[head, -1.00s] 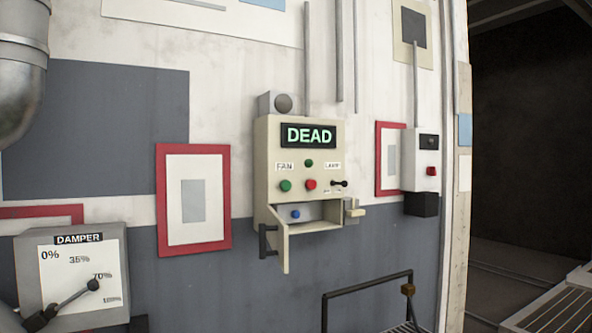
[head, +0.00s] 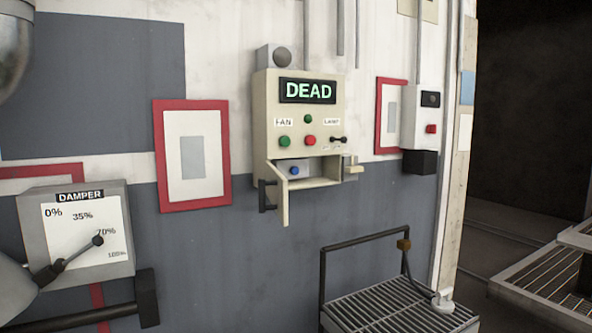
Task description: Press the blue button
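The blue button (head: 294,170) sits in a small recess at the bottom of a cream control box (head: 261,130) on the wall. The recess's narrow cream flap (head: 285,200) is swung open and hangs out at the lower left of the box. The button looks uncovered from here. Above it the box has a lit display (head: 308,91) reading DEAD, two green buttons, a red button and a small black lever. My gripper is not in view.
A damper box (head: 87,225) with a lever near 70% is at the lower left, with a dark bar (head: 147,298) below it. A railed metal grate (head: 395,310) stands at the lower right. A smaller box (head: 421,120) with a red button is right of the panel.

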